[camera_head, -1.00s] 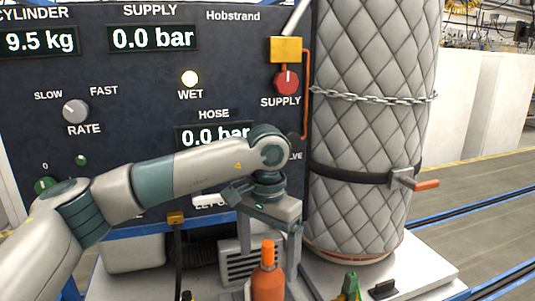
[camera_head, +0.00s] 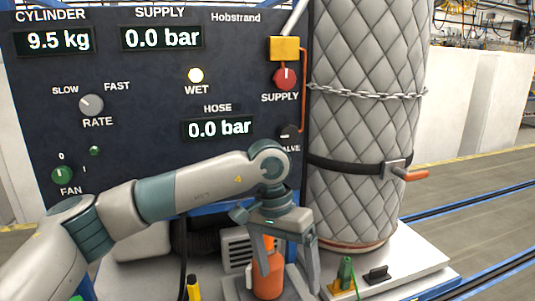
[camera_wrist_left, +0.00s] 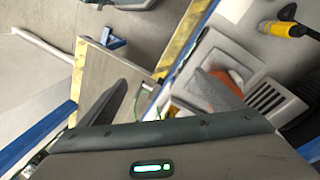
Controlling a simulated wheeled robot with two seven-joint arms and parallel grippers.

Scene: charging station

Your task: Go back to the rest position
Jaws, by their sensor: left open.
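My left arm reaches in from the left in the head view, in front of the lower part of the dark control panel (camera_head: 140,120). My left gripper (camera_head: 290,275) points down at its end, with its fingers apart. An orange cylinder (camera_head: 267,275) stands on the station base behind the gripper and is partly hidden by it; I see no grip on it. In the left wrist view, the gripper's dark fingers (camera_wrist_left: 165,105) show above the palm. My right gripper is not in view.
A tall quilted tank (camera_head: 360,130) with a chain and strap stands to the right. An orange-handled lever (camera_head: 415,175) sticks out from its strap. A green-topped fitting (camera_head: 346,272) and a black block (camera_head: 378,275) sit on the white base (camera_head: 425,258). Open floor lies further right.

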